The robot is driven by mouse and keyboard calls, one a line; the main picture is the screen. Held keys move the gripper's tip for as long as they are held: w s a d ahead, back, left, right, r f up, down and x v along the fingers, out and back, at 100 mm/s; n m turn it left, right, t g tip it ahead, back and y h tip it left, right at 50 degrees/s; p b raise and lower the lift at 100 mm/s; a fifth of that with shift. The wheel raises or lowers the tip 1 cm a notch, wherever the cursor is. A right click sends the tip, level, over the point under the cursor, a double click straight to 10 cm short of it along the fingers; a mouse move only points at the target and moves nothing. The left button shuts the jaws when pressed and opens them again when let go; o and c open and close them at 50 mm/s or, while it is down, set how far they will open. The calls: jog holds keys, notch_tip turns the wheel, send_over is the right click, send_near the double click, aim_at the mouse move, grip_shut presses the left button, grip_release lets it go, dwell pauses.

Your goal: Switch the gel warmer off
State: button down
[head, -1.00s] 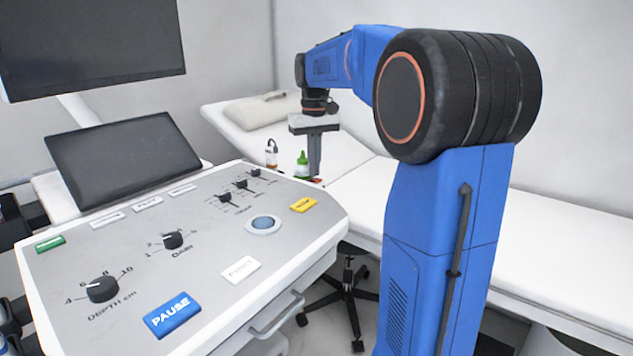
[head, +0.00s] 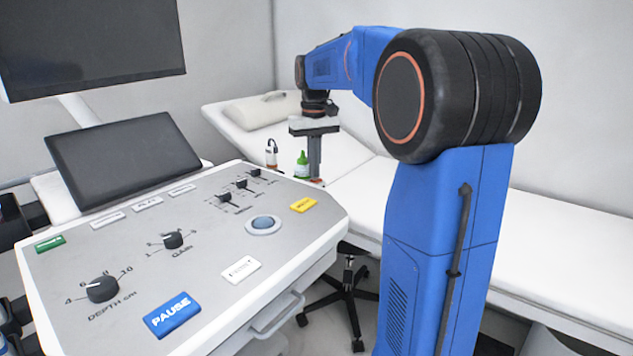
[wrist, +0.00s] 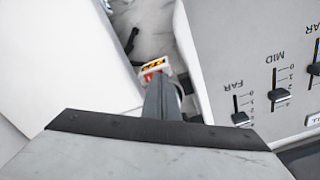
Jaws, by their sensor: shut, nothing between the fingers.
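My gripper (head: 315,179) is shut and empty, pointing down beyond the far right edge of the console. In the wrist view, the tips of its shut fingers (wrist: 160,82) are close to a small white part with an orange and red piece (wrist: 152,66), which looks like the gel warmer's switch. I cannot tell whether they touch, or which way the switch is set. The fingers hide part of a rounded pale body behind them. In the head view, a green-capped bottle (head: 302,166) stands just left of the fingers, at what seems to be the warmer, mostly hidden by the console.
The grey console panel (head: 205,262) with knobs, sliders and buttons lies left of the gripper. A second bottle (head: 271,154) stands at its far edge. A white couch (head: 350,190) runs behind and right. A tablet-like screen (head: 123,160) stands at the left.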

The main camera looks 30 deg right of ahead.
jog(key=shift+f, duration=0.5)
dwell(0.4)
notch_tip(320, 180, up, 7)
dwell(1.0)
jog(key=shift+s, duration=0.1)
dwell(0.4)
